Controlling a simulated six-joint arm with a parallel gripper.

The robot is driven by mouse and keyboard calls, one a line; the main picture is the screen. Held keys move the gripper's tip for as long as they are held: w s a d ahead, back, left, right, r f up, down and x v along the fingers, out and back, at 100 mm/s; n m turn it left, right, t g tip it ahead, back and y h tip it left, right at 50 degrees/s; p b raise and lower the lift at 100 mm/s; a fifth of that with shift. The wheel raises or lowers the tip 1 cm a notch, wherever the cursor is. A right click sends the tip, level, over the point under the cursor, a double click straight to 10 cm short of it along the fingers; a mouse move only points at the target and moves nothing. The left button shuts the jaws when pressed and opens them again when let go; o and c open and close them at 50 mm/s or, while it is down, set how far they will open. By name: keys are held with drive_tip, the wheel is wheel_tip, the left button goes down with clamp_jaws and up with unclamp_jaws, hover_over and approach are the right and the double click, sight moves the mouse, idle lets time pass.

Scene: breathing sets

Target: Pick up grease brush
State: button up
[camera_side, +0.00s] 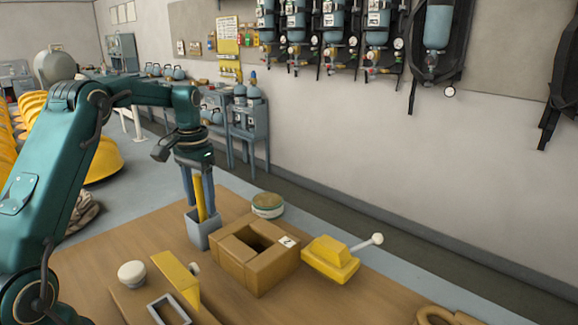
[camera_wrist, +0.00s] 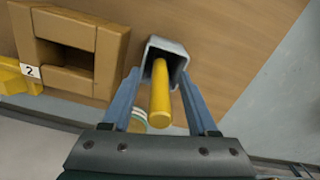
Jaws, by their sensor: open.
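The grease brush shows as a yellow handle (camera_side: 200,194) standing upright in a grey square cup (camera_side: 203,232) on the wooden table. Its bristle end is hidden inside the cup. In the wrist view the yellow handle (camera_wrist: 160,95) points toward the camera out of the grey cup (camera_wrist: 168,46). My gripper (camera_side: 200,207) points down over the cup, its two blue fingers on either side of the handle. In the wrist view my gripper (camera_wrist: 160,76) is open, with gaps between fingers and handle. The fingertips are close to the cup's rim; contact cannot be told.
A wooden block with a square opening and a "2" label (camera_side: 286,242) stands right beside the cup. A round tin (camera_side: 268,204) is behind it. A yellow block with a knobbed lever (camera_side: 332,257) lies right. A white knob (camera_side: 132,272) and yellow plate (camera_side: 177,279) are in front.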

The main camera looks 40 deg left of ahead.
drive_tip(key=shift+f, duration=0.2)
clamp_jaws()
drive_tip(key=shift+r, duration=0.1)
